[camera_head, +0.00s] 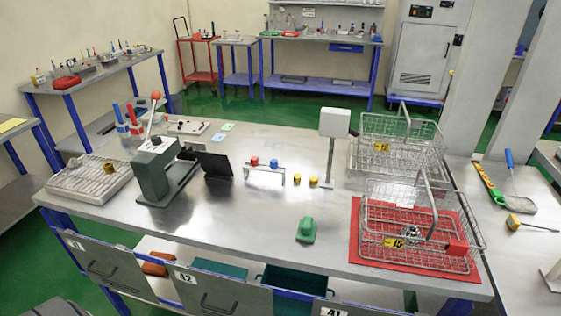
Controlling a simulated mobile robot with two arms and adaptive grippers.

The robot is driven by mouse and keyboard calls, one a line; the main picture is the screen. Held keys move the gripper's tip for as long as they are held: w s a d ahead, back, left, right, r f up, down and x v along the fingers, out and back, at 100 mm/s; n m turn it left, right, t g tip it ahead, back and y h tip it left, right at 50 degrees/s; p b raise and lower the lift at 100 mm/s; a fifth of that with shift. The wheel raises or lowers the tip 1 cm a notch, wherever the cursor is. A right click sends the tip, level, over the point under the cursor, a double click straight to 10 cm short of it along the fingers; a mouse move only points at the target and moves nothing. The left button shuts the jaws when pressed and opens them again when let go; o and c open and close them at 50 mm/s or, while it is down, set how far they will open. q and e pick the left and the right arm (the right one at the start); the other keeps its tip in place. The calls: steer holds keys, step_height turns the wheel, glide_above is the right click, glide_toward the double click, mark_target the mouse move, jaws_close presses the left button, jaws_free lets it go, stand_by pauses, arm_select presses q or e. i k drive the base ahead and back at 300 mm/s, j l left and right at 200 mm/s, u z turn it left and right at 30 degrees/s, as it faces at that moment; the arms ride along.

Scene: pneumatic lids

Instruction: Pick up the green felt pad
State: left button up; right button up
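A small flat light-green square pad (228,127) lies on the grey metal table (270,215), toward its back edge. A similar light-blue square pad (218,138) lies just in front of it, to the left. Nothing covers the green pad. Neither of my grippers shows in the head view.
A grey-green lever press (160,170) stands left of centre, with a light panel device (187,126) behind it. Wire baskets (412,245) occupy the right, one on a red mat (356,245). A green block (306,230) sits near the front. Drawers below the table's front are partly open.

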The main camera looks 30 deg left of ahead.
mark_target(306, 230)
steer(key=j+z, duration=0.15)
steer(key=j, duration=0.25)
steer(key=k+j+z, duration=0.1)
steer(key=j, duration=0.25)
steer(key=k+j+z, duration=0.15)
steer(key=j, duration=0.2)
steer(key=k+j+z, duration=0.15)
steer(key=j, duration=0.25)
steer(key=i, duration=0.05)
